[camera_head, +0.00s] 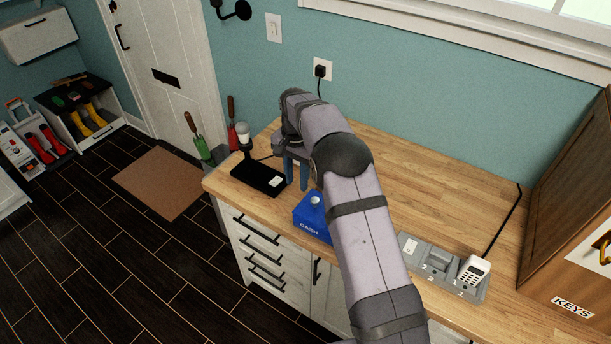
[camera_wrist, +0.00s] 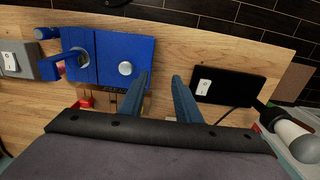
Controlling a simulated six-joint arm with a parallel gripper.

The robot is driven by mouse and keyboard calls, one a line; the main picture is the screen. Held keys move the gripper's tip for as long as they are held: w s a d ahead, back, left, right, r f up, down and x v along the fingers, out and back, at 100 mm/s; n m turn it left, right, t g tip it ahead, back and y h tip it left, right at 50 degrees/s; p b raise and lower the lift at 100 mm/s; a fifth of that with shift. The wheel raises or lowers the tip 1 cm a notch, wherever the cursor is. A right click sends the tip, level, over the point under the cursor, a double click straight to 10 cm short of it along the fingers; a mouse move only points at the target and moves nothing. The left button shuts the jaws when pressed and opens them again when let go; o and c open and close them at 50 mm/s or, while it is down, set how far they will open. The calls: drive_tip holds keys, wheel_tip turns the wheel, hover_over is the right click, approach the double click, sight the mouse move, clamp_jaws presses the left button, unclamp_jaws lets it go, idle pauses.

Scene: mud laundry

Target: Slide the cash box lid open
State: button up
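The blue cash box (camera_head: 311,224) stands on the wooden counter, partly hidden behind my arm in the head view. Its front reads CASH and a pale round knob shows on top. In the wrist view the cash box (camera_wrist: 112,48) is at upper left, with the round knob (camera_wrist: 125,68) on its flat blue lid (camera_wrist: 120,48). A further blue section with a round metal part lies left of the lid. My gripper (camera_wrist: 160,88) is open and empty, its two fingers apart, to the right of the knob in the wrist view. The gripper (camera_head: 297,180) points down at the counter beyond the box.
A black lamp base (camera_head: 258,180) with a white bulb stands left of my gripper. A grey tray (camera_head: 444,266) with a white keypad device (camera_head: 474,272) lies right. A wooden KEYS cabinet (camera_head: 572,225) stands far right. The counter's back middle is clear.

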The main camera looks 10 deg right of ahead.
drive_tip(key=w+a+p, duration=0.1)
drive_tip(key=a+p, duration=0.1)
drive_tip(key=b, duration=0.4)
hover_over(318, 205)
drive_tip(key=a, duration=0.1)
drive_tip(key=shift+a+f, duration=0.1)
drive_tip(key=shift+s+f, duration=0.15)
drive_tip(key=shift+f, duration=0.1)
drive_tip(key=shift+f+b, duration=0.7)
drive_tip(key=shift+f, duration=0.5)
clamp_jaws()
